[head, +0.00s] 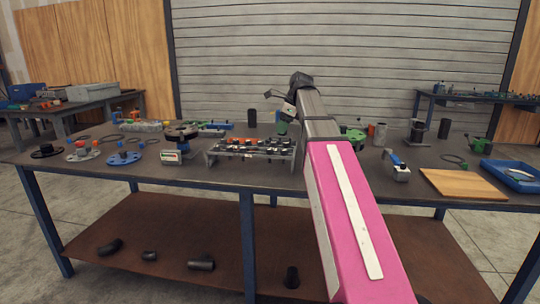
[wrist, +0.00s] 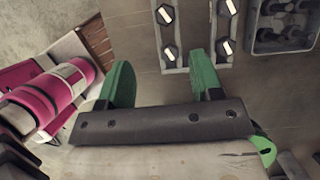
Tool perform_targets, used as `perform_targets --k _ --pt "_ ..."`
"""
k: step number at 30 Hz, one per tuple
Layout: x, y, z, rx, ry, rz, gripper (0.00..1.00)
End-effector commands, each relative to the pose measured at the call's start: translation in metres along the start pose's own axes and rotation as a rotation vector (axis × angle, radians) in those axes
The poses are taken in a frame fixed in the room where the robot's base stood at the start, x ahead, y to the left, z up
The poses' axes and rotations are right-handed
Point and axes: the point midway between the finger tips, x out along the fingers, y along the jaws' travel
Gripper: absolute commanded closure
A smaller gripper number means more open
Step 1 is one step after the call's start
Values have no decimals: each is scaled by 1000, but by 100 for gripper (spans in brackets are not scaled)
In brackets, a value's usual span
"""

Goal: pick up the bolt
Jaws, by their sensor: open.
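Several dark bolts with pale bar-like tops sit in a metal rack (head: 212,153) near the middle front of the table in the head view. In the wrist view bolts show in two strips at the top, one bolt (wrist: 170,53) left of the right finger and another (wrist: 225,46) to its right. Which one the task means I cannot tell. My gripper (wrist: 161,60) has two green fingers spread apart, with nothing held between them. The right finger overlaps the rack area in that view; its height above the bolts is unclear. My arm hides part of the table in the head view.
A dark tray (wrist: 254,45) of bolts is at the wrist view's upper right. Flanges (head: 123,158) lie at table left. A valve assembly (head: 180,135) stands left of the rack. A wooden board (head: 462,184) and blue tray (head: 512,182) are at right.

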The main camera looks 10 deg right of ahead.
Motion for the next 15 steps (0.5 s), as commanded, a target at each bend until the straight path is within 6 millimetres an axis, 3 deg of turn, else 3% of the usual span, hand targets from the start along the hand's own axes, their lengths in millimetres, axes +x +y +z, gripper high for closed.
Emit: perform_targets --k 9,15 --pt "43 0 -1 2 0 1 40" --pt "53 -2 0 2 1 0 40"
